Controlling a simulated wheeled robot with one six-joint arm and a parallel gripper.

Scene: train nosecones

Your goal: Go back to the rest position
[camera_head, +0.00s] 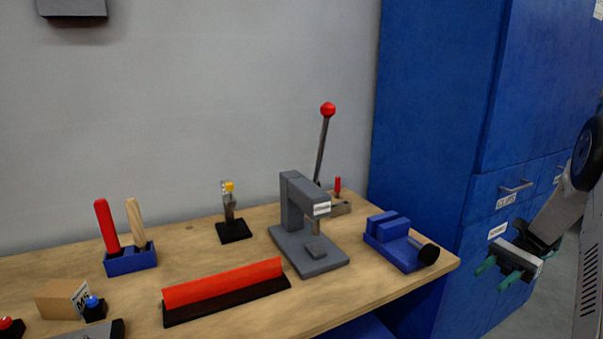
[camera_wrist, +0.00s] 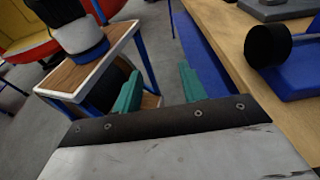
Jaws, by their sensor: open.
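My gripper (camera_head: 498,273) hangs at the right of the head view, in front of the blue cabinet and off the right end of the workbench. Its two green fingertips are apart with nothing between them. In the wrist view the green fingers (camera_wrist: 158,92) are spread over the gap between the workbench and a small wooden-topped stand. My arm reaches in from the right edge of the head view.
The workbench (camera_head: 222,258) carries a blue vise (camera_head: 394,243), a grey press (camera_head: 300,220), a red-and-black bar (camera_head: 222,285) and a blue tool holder (camera_head: 131,260). A blue cabinet (camera_head: 440,90) stands behind. The wooden-topped stand (camera_wrist: 98,62) is left in the wrist view.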

